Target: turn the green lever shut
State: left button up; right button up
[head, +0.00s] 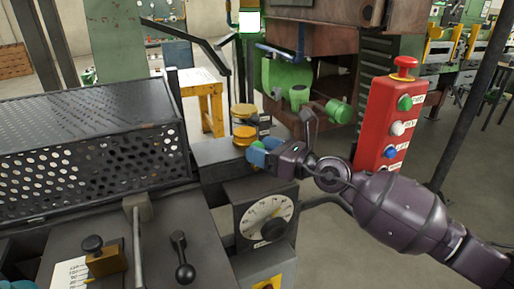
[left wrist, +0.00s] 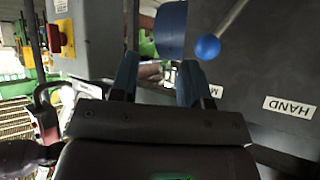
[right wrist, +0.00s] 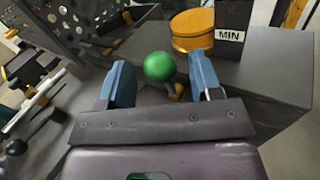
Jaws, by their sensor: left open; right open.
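The green lever shows as a round green ball knob (right wrist: 160,67) in the right wrist view. Its short stem, with a brassy piece beneath, is mostly hidden. My right gripper (right wrist: 161,82) is open, with its blue fingers on either side of the knob; I cannot tell whether they touch it. In the head view my right gripper (head: 262,152) is at the dark box beside the yellow cylinders, and the green knob is hidden there. My left gripper (left wrist: 158,82) is open and empty in the left wrist view, near a lever with a blue ball (left wrist: 208,47).
A yellow round cap (right wrist: 192,30) and a MIN label (right wrist: 230,35) are close beyond the right fingers. A perforated guard (head: 90,150) stands left. A dial box (head: 267,218) is below the right gripper. A red button post (head: 383,130) stands right, behind my right arm.

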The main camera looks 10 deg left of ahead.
jog(key=shift+w+a, duration=0.3)
jog(key=shift+a, duration=0.5)
